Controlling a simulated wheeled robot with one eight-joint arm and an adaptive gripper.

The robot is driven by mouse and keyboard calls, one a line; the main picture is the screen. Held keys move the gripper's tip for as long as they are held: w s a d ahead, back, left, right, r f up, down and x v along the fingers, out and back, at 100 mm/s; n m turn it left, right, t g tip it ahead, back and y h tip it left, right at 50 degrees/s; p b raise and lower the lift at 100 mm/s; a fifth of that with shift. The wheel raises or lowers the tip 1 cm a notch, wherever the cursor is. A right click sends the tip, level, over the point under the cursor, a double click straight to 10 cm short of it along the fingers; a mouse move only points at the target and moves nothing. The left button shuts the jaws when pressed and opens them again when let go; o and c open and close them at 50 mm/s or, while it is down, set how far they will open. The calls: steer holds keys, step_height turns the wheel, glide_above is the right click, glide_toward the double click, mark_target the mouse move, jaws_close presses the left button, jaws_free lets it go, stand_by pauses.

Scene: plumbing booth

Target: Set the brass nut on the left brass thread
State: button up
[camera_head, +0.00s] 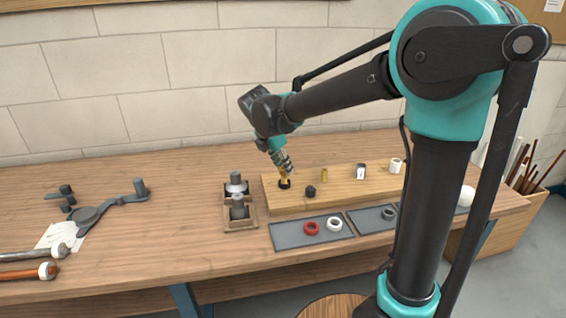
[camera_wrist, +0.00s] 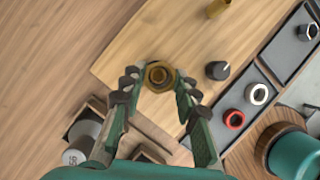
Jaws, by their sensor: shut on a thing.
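My gripper (camera_head: 283,166) points down over the left end of the wooden board, with its fingers around the brass nut (camera_wrist: 160,75), which also shows in the wrist view between my fingertips (camera_wrist: 156,86). The left brass thread (camera_head: 284,181) stands right under my gripper, rising from a dark base. In the wrist view the nut is centred over that spot and hides most of the thread. I cannot tell whether the nut touches or sits around the thread. A second brass thread (camera_head: 324,175) stands bare to the right; it also shows in the wrist view (camera_wrist: 217,9).
A black fitting (camera_head: 310,191) stands close on the board (camera_head: 343,185). Grey trays (camera_head: 292,241) in front hold a red ring (camera_head: 311,228), a white ring (camera_head: 334,224) and a grey nut (camera_head: 388,213). A wooden holder (camera_head: 240,222) with grey cylinders stands left. Wrenches lie farther left.

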steer(key=shift+f, duration=1.1)
steer(key=shift+f, duration=0.1)
steer(key=m+g, duration=0.1)
steer(key=m, duration=0.1)
steer(key=m+g+h, duration=0.1)
steer(key=m, duration=0.2)
steer(key=shift+f+m, duration=0.1)
steer(key=shift+m, duration=0.2)
steer(key=o, duration=2)
steer(key=shift+o, duration=0.2)
steer(key=shift+r, duration=2.5)
